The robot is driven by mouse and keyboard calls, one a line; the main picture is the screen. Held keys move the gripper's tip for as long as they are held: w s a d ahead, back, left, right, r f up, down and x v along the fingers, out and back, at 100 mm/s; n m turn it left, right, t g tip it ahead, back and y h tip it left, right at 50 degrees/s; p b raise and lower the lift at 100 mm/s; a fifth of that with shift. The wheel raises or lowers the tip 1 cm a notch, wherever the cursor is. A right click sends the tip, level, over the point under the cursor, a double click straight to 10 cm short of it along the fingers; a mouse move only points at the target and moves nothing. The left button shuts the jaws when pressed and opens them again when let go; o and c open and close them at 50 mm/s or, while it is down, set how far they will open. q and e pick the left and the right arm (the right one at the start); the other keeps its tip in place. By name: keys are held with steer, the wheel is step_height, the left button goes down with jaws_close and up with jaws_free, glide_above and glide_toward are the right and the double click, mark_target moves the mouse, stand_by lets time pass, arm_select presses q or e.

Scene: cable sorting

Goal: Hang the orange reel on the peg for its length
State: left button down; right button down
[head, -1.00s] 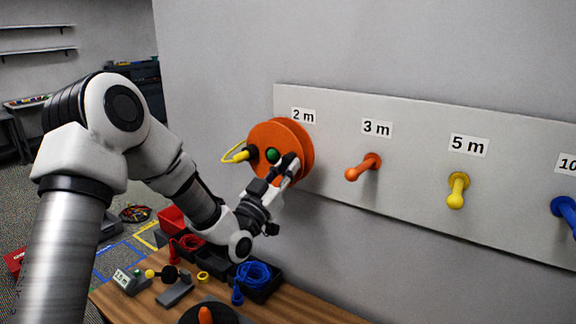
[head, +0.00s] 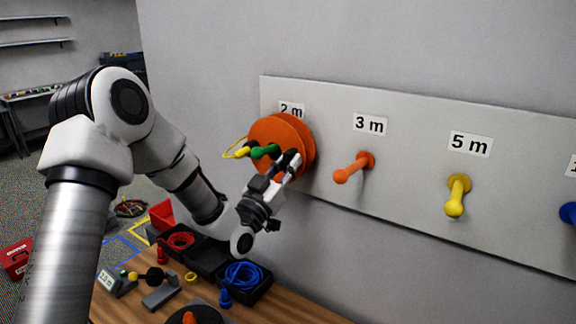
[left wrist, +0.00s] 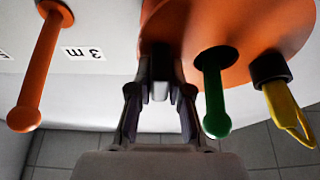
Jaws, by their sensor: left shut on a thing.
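The orange reel (head: 277,133) is at the board under the partly covered 2 m label (head: 292,109). The green peg (head: 265,152) pokes out through the reel's centre hole. In the left wrist view the green peg (left wrist: 214,100) comes out of the dark hole in the reel (left wrist: 245,22). A yellow plug (left wrist: 283,108) on a cable loop sticks out from the reel beside the peg. My left gripper (head: 287,166) is shut on the reel, off to one side of the peg; its fingers (left wrist: 160,92) also show in the left wrist view. My right gripper is out of view.
To the right on the board (head: 410,180) are an orange peg (head: 352,168) at 3 m, a yellow peg (head: 456,197) at 5 m and a blue peg (head: 568,213). Below, the wooden table (head: 290,305) holds black bins with red cable (head: 180,241) and blue cable (head: 243,275).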

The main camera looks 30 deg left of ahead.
arm_select(q)
steer(key=shift+s+r, duration=0.35)
steer(key=shift+s, duration=0.15)
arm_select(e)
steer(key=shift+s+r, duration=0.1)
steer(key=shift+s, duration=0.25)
arm_select(q)
steer(key=shift+w+f, duration=0.25)
steer(key=shift+w, duration=0.15)
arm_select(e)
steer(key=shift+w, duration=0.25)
arm_select(q)
steer(key=c, duration=1)
jaws_free()
steer(key=shift+s+r, duration=0.15)
steer(key=shift+s, duration=0.1)
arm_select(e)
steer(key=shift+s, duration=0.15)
arm_select(q)
steer(key=shift+f, duration=0.2)
steer(key=v, duration=1.2)
steer(key=shift+r, duration=0.15)
